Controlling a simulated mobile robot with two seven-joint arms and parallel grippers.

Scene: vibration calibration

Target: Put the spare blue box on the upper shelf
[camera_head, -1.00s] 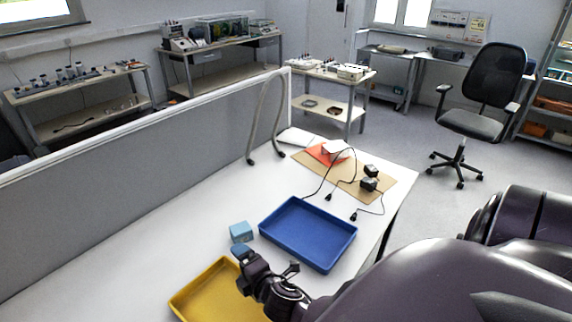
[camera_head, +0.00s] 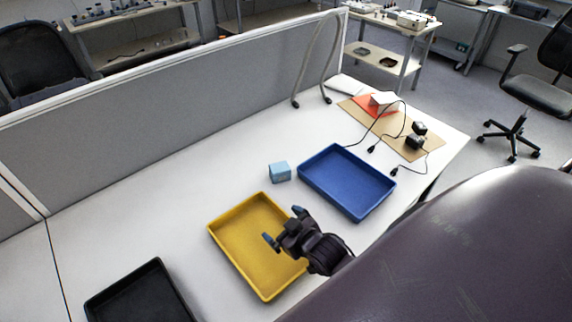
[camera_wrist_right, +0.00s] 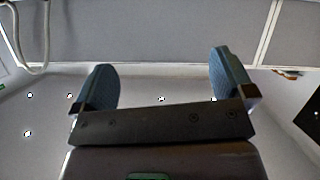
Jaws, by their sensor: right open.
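A small light-blue box (camera_head: 280,172) sits on the white table (camera_head: 150,215), just beyond the yellow tray and left of the blue tray. My right gripper (camera_head: 284,227) is open and empty over the right side of the yellow tray, its blue-tipped fingers apart. The box is beyond the fingers and not touched. In the right wrist view, the open fingers (camera_wrist_right: 164,84) have nothing between them, and the blue box does not show. My left gripper is not in view. I cannot make out an upper shelf for certain in the head view.
A yellow tray (camera_head: 222,232), blue tray (camera_head: 382,203) and black tray (camera_head: 97,303) stand on the table. Cabled black adapters (camera_head: 416,141) lie on a brown mat (camera_head: 433,143). A grey partition (camera_head: 180,108) borders the table's far side. The table's left part is mostly clear.

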